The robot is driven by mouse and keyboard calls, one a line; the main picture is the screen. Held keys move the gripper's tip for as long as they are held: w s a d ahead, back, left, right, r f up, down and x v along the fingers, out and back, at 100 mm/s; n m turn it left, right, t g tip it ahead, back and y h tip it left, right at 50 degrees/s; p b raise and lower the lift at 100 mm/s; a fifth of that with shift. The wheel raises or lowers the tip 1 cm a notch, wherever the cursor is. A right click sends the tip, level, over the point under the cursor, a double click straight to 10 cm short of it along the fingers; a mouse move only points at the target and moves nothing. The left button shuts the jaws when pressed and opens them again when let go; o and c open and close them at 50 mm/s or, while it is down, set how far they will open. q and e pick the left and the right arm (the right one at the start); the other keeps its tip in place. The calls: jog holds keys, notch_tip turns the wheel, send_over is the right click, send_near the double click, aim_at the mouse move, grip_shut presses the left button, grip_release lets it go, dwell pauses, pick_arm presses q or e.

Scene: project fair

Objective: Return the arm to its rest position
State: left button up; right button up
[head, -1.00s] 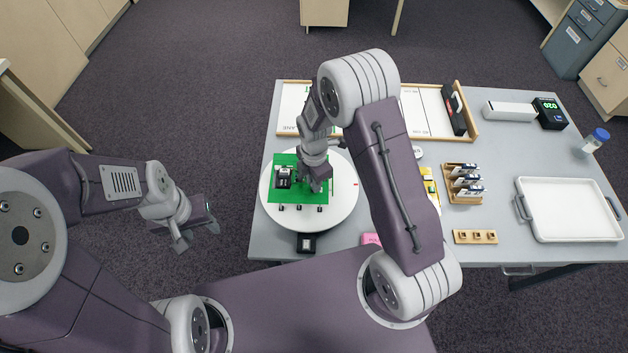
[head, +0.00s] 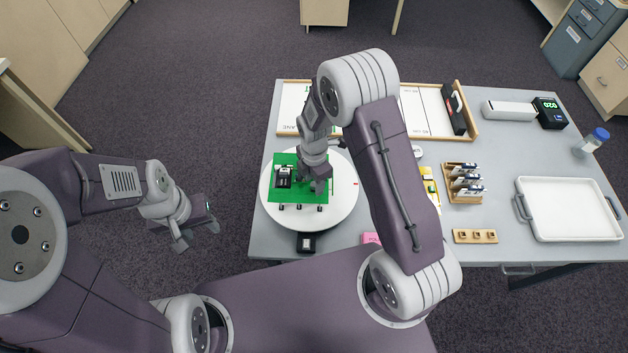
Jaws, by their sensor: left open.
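My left gripper (head: 199,241) hangs over the floor to the left of the table, open and empty, with nothing close to its fingers. My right arm reaches over the table, and my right gripper (head: 318,184) points down at the right part of a green board (head: 313,197). Its fingers are small and partly hidden by its own wrist, so I cannot tell whether they hold anything. The green board lies on a round white turntable (head: 343,208) and carries a black part (head: 284,177) on its left side.
The grey table (head: 495,146) also holds a white tray (head: 570,208), a wooden rack (head: 462,184), a small wooden block with holes (head: 475,236), a bottle with a blue cap (head: 592,141) and a black display (head: 550,113). A small black box (head: 306,242) sits at the near edge. Floor space left of the table is clear.

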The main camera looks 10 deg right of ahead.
jog(key=shift+r+p, duration=3.3)
jog(key=shift+r, duration=0.5)
